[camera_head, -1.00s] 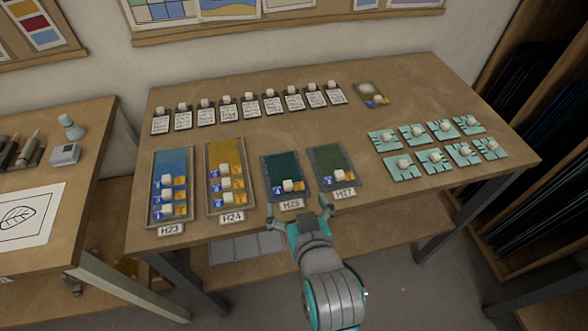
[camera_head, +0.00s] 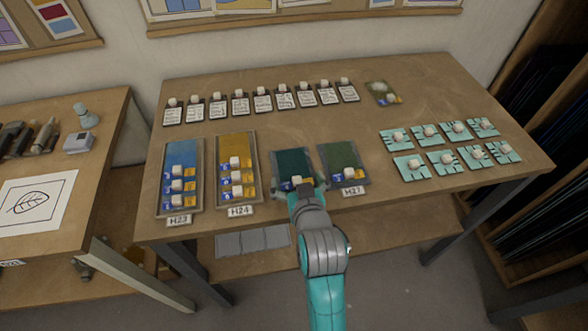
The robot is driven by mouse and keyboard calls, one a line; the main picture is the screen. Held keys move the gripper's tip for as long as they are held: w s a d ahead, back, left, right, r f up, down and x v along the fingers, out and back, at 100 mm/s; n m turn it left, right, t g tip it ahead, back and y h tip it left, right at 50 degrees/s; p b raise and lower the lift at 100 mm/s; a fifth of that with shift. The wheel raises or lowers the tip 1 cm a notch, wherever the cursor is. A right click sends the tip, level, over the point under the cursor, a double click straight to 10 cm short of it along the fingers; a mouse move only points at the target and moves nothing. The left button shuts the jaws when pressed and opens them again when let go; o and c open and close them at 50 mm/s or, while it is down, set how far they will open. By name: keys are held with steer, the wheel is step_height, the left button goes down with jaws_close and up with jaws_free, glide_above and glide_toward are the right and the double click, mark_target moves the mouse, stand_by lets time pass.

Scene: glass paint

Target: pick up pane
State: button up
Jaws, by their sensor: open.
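Several trays with panes stand along the front of the table. The blue tray H23 (camera_head: 181,158) and the amber tray H24 (camera_head: 234,145) each hold several small labelled pieces with white knobs. A dark green pane (camera_head: 293,162) lies in the third tray, its label hidden by my arm. An olive green pane (camera_head: 342,156) lies in tray H27. A separate mottled pane (camera_head: 381,93) with a white knob lies at the back right. My gripper (camera_head: 302,186) is open at the front of the dark green pane, around or just above its white knob; contact cannot be told.
Several teal cards with white knobs (camera_head: 453,130) lie at the right. The middle of the table (camera_head: 330,122) is clear. A side table (camera_head: 85,190) stands left.

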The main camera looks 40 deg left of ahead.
steer(key=shift+c, duration=0.3)
steer(key=c, duration=1.5)
jaws_close()
steer(key=shift+s+f, duration=0.1)
